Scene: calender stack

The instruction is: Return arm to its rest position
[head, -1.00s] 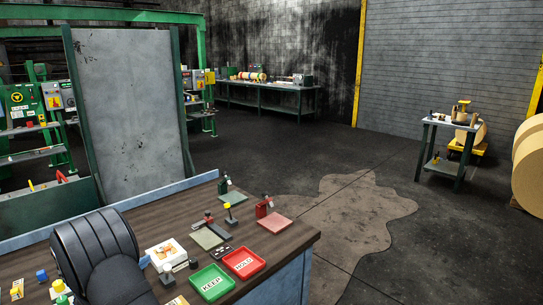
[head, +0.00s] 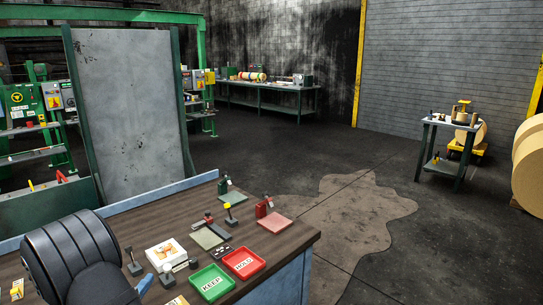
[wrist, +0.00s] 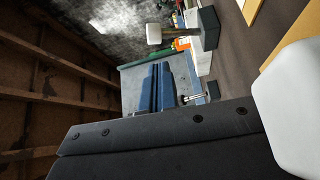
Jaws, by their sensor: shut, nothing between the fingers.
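My black arm (head: 75,262) bulks over the near left of the brown bench in the head view. My gripper (wrist: 163,68) shows in the wrist view as two blue fingers side by side, shut with only a thin dark line between them and nothing held. A small blue piece (head: 145,284) shows beside my arm in the head view; I cannot tell whether it is a fingertip.
The bench (head: 285,237) holds a green KEEP tray (head: 211,281), a red HOLD tray (head: 244,262), a white box (head: 165,253) and small stands. A tall grey panel (head: 128,110) stands behind. In the wrist view, a large pale block (wrist: 290,110) is close at right.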

